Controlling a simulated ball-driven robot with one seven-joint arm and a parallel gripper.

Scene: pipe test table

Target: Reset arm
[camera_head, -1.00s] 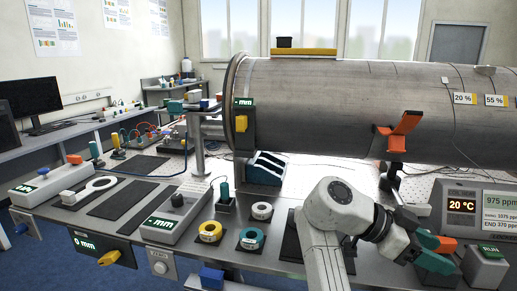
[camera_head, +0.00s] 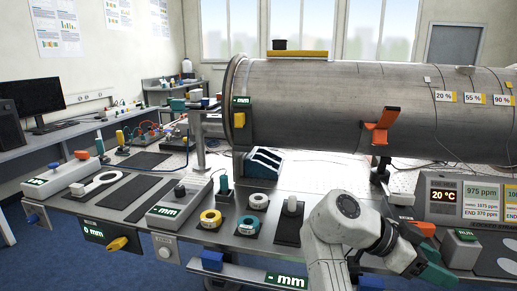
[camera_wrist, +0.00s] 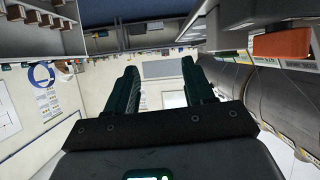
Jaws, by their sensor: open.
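My arm reaches up from the bottom of the head view, bent at a white joint, and points to the lower right. My gripper (camera_head: 434,256) with its dark green fingers is near the right end of the bench, in front of the display box. The wrist view shows the gripper (camera_wrist: 163,85) with its two fingers apart and nothing between them. Beyond them that view shows a tilted room with a wall and the pipe at the right. Whether the gripper touches anything on the bench is hard to tell.
A large grey pipe (camera_head: 335,105) lies across the back with an orange bracket (camera_head: 379,126) on its side. The bench holds a yellow ring (camera_head: 210,218), a teal ring (camera_head: 249,225) and a grey slider box (camera_head: 180,204). The display box (camera_head: 475,203) stands close to the gripper.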

